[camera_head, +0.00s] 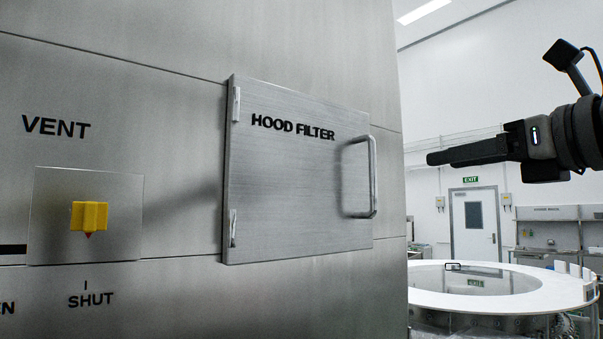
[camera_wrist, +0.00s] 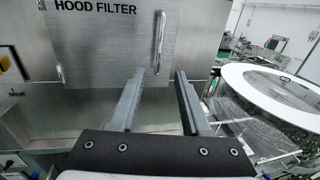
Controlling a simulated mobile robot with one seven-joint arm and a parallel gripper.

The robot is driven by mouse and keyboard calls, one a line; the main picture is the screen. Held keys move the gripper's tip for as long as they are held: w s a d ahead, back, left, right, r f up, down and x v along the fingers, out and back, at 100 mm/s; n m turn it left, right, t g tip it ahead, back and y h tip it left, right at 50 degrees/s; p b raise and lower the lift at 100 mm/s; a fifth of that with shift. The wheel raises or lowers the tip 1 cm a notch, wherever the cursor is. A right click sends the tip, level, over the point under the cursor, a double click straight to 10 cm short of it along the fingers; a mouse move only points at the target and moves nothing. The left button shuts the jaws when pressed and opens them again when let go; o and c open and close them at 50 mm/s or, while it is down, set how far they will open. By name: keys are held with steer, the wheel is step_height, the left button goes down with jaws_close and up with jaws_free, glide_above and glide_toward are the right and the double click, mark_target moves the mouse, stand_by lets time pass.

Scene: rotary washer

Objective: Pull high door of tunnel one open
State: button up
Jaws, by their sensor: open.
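A square steel door (camera_head: 290,190) marked HOOD FILTER sits shut against the steel machine wall. It has hinges on its left edge and an upright bar handle (camera_head: 374,176) on its right. No tunnel label is visible. In the wrist view the door (camera_wrist: 110,40) fills the upper left, with its handle (camera_wrist: 160,42) just beyond the fingertips. My gripper (camera_head: 430,158) points left in the head view, to the right of the handle and apart from it. In the wrist view my gripper (camera_wrist: 170,74) is open, with nothing between its fingers.
A yellow VENT knob (camera_head: 89,216) sits on a plate left of the door. A white round ring table (camera_head: 430,303) stands at the lower right, below my arm. A white exit door (camera_head: 474,225) and benches are at the back. The space between gripper and handle looks clear.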

mark_target(375, 172)
steer(key=p+x, duration=0.2)
steer(key=x, duration=1.5)
steer(key=shift+w+r, duration=0.1)
steer(key=shift+w, duration=0.05)
jaws_close()
stand_by(0.8)
